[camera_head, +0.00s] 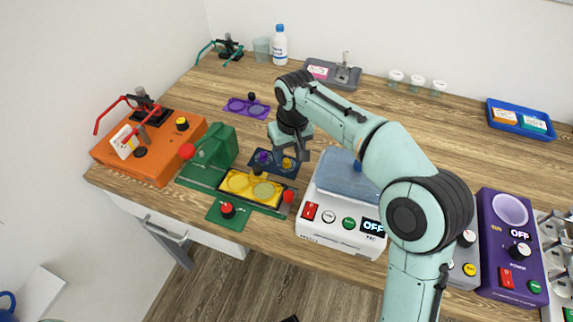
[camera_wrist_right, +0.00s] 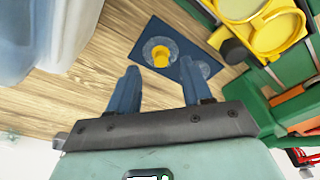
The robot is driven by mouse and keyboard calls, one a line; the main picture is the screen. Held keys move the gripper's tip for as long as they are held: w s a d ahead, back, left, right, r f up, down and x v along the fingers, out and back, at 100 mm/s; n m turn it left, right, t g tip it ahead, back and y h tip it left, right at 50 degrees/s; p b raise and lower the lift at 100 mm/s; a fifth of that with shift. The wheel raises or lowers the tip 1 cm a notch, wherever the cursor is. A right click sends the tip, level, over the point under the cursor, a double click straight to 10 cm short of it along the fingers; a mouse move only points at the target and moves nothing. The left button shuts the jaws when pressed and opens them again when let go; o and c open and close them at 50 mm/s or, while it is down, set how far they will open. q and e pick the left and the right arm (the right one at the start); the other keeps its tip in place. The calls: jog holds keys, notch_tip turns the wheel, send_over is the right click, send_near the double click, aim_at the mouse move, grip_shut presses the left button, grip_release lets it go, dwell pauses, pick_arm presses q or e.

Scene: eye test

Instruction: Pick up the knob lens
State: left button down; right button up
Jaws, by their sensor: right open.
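A dark blue mat (camera_head: 259,170) lies on the table and bears two round clear lenses with knobs. The lens with a yellow knob (camera_head: 287,163) is on its right, and the lens with a purple knob (camera_head: 263,157) is on its left. My right gripper (camera_head: 291,152) is open and empty above the mat, close to the yellow-knob lens. In the right wrist view the yellow knob (camera_wrist_right: 161,57) shows beyond and between the open fingertips (camera_wrist_right: 159,68); the other lens (camera_wrist_right: 204,70) is partly hidden by a finger. My left gripper is not in view.
A yellow two-ring holder (camera_head: 252,202) on a green base is in front of the mat. A white scale (camera_head: 342,237) with a blue-grey top is close on the right. A purple plate (camera_head: 245,108) lies behind.

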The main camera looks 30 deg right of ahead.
aim_at(287, 160)
jog(key=shift+w+f, duration=0.15)
jog(key=shift+f, duration=0.65)
jog(key=shift+w+f, duration=0.15)
jog(key=shift+f, duration=0.6)
grip_shut()
jog(key=shift+r, duration=0.15)
